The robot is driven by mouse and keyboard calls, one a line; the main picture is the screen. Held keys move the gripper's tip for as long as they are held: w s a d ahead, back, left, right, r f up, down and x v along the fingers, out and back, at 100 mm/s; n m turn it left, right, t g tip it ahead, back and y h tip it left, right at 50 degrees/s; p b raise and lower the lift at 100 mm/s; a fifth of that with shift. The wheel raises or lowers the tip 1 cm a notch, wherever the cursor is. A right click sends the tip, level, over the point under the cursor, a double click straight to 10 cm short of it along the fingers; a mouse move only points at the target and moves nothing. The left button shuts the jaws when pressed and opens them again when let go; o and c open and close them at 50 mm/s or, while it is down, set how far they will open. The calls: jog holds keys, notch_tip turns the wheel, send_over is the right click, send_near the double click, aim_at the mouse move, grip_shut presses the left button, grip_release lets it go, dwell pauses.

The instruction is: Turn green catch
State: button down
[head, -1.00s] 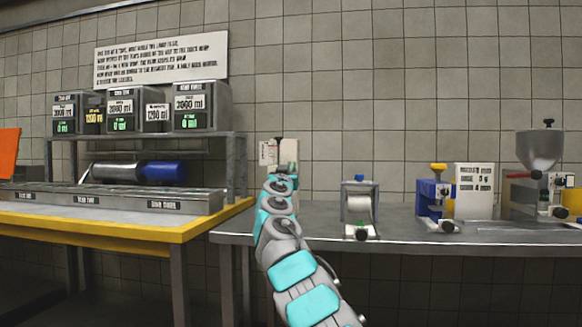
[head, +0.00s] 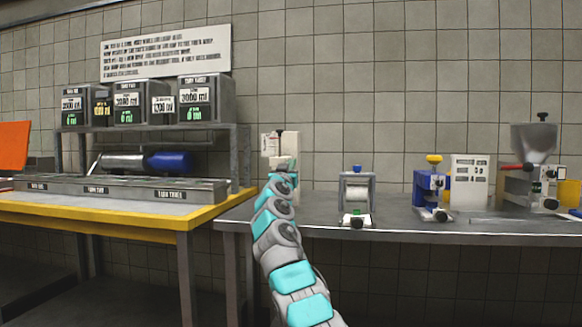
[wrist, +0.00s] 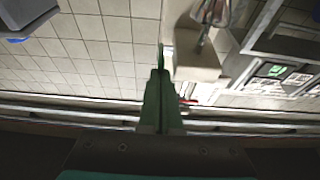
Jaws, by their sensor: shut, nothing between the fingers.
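My gripper shows in the wrist view (wrist: 162,85) as shut dark-green fingers with nothing between them. In the head view the end of my arm reaches toward a cream-coloured machine (head: 287,145) on the grey counter, and the fingers cannot be made out clearly there. A pale block (wrist: 198,62) lies just right of the fingertips in the wrist view. A small green spot (head: 365,214) shows at the base of a roller device (head: 357,180), right of my arm. I cannot tell whether it is the green catch.
The grey counter (head: 400,228) carries a blue clamp device (head: 428,190), a white printed panel (head: 470,182) and a hopper machine (head: 535,145) at right. A yellow-edged table (head: 100,218) with a shelf and display boxes (head: 203,100) stands at left. The counter between the devices is clear.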

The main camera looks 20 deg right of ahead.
jog(key=shift+w+d+f+b, duration=0.1)
jog(key=shift+w+f+b, duration=0.1)
jog(key=shift+f+b, duration=0.45)
jog(key=shift+w+d+f+b, duration=0.1)
jog(key=shift+w+f+b, duration=0.05)
jog(key=shift+f+b, duration=0.5)
jog(key=shift+f, duration=0.1)
